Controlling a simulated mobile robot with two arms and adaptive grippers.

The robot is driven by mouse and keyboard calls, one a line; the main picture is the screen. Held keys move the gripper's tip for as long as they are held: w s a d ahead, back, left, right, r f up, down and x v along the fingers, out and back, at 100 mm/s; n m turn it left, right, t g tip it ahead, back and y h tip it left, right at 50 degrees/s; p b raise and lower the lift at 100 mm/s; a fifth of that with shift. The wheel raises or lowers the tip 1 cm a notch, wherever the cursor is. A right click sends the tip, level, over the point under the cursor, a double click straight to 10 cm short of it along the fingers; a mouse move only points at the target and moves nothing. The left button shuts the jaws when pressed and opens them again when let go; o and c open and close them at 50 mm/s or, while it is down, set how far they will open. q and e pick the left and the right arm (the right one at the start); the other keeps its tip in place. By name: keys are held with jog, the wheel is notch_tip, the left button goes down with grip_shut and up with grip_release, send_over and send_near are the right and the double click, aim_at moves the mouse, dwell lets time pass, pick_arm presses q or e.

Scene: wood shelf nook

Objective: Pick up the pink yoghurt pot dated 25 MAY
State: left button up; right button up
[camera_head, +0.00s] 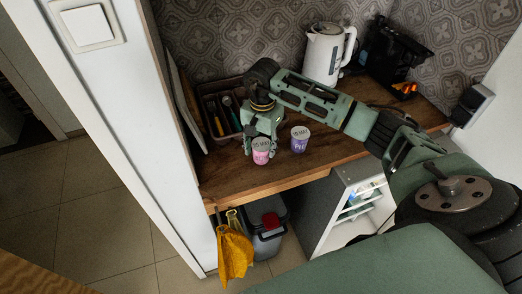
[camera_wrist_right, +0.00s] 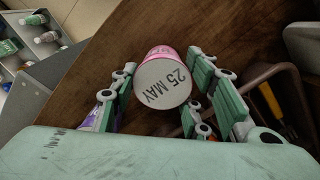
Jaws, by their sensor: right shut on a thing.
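The pink yoghurt pot (camera_head: 261,157) is near the front edge of the wooden counter. In the right wrist view its pale lid (camera_wrist_right: 163,84) faces me and reads "25 MAY", with pink side wall showing above it. My right gripper (camera_head: 262,131) comes down from above and is shut on this pot, its fingers on either side (camera_wrist_right: 160,78). I cannot tell whether the pot still rests on the counter. A purple yoghurt pot (camera_head: 299,145) stands just to the right; part of it shows behind a finger in the right wrist view (camera_wrist_right: 99,116). My left gripper is not in view.
A cutlery tray (camera_head: 207,96) lies left of the gripper. A white kettle (camera_head: 323,52) and a black appliance (camera_head: 390,58) stand at the back. A white wall panel (camera_head: 113,110) bounds the left. Bare counter (camera_head: 236,180) lies in front.

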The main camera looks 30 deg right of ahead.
jog(key=c, duration=0.4)
jog(key=shift+r, duration=0.1)
